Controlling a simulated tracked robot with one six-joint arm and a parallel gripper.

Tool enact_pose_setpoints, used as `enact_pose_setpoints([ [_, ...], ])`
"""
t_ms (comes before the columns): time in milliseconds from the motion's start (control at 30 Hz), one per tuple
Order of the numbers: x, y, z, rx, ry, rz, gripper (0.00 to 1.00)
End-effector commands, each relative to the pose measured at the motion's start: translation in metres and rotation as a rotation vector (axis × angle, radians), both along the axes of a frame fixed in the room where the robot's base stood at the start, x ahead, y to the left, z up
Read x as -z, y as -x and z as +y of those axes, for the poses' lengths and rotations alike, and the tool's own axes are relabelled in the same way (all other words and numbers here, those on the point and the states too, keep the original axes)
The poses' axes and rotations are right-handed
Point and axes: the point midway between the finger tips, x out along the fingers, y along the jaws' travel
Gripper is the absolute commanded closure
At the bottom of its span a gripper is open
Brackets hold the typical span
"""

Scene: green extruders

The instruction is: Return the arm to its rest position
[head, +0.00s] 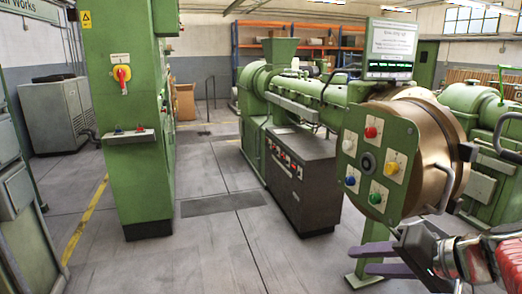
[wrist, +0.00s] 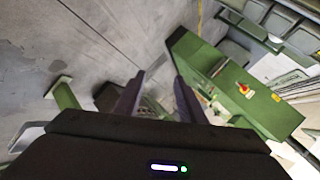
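My gripper (head: 364,260) is at the lower right of the head view, low in front of a green control panel (head: 378,163). Its two dark purple fingers stand apart. In the wrist view my gripper (wrist: 158,84) also has its fingers apart, with nothing held between them. My arm comes in from the right edge, with red and silver parts. The panel has red, yellow, green and blue buttons and a black knob. A large bronze drum (head: 428,150) is just behind it. Most of my arm is out of view.
A green cabinet (head: 118,185) with a red and yellow switch stands at the left. A green extruder (head: 300,85) on a dark base (head: 308,185) is beyond. Grey floor (head: 190,250) lies open between them. A display screen (head: 390,65) stands above the panel.

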Motion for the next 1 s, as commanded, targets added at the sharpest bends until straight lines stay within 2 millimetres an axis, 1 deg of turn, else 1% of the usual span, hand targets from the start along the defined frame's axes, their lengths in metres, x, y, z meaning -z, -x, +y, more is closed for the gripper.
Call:
enact_pose_setpoints([
  [33,0.006,0.007,0.014,-0.029,0.033,0.029,0.64],
  [100,0.016,0.019,0.029,-0.062,0.082,0.071,0.64],
  [200,0.030,0.035,0.046,-0.101,0.156,0.124,0.64],
  [400,0.053,0.068,0.067,-0.166,0.322,0.196,0.64],
  [533,0.063,0.087,0.074,-0.198,0.435,0.216,0.64],
  [700,0.072,0.105,0.076,-0.230,0.588,0.210,0.64],
  [800,0.074,0.113,0.076,-0.244,0.673,0.188,0.64],
  [1000,0.074,0.120,0.075,-0.256,0.783,0.145,0.64],
])
